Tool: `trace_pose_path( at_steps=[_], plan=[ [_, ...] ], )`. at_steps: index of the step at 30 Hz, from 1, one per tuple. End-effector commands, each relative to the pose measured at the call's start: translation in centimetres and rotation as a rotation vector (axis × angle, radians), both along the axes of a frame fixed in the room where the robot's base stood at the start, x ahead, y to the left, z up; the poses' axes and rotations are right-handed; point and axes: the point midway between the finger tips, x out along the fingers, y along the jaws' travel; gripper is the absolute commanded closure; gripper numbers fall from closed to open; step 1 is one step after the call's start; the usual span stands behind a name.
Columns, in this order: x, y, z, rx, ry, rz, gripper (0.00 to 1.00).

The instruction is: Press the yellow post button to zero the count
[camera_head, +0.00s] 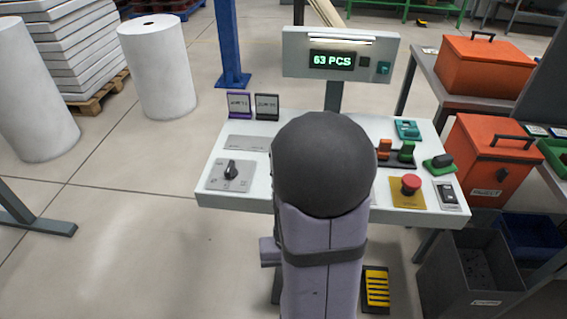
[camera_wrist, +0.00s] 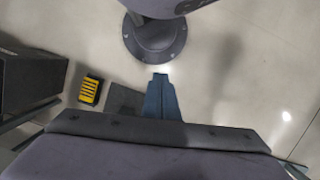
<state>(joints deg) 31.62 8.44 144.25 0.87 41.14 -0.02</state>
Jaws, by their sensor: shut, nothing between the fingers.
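I see no yellow post button in either view; the middle of the console is covered by my arm in the head view. The display box (camera_head: 340,56) stands on a post (camera_head: 333,96) at the console's back and reads 63 PCS. It carries a dark button (camera_head: 364,62) and a teal button (camera_head: 383,68). In the wrist view, my gripper (camera_wrist: 160,75) is shut and empty, its narrow blue-grey fingers together above the floor. In the head view my gripper is hidden behind my arm.
The pale console (camera_head: 228,172) bears a rotary knob (camera_head: 231,169), a red mushroom button (camera_head: 411,184) on a yellow plate, orange and green rockers (camera_head: 396,151), and a black rocker (camera_head: 447,195). A yellow-striped pedal (camera_head: 376,288) lies on the floor beside a grey bin (camera_head: 472,275).

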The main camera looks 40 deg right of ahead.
Motion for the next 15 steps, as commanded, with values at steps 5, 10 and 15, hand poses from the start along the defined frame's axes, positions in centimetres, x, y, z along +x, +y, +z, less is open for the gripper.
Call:
trace_pose_path(
  at_steps=[5,10,15],
  plan=[
    [-0.6,-0.9,4.4,0.035,0.024,-0.122,1.0],
    [-0.7,-1.7,7.4,0.074,0.034,-0.254,1.0],
    [-0.4,-2.4,10.3,0.121,0.037,-0.408,1.0]
  ],
)
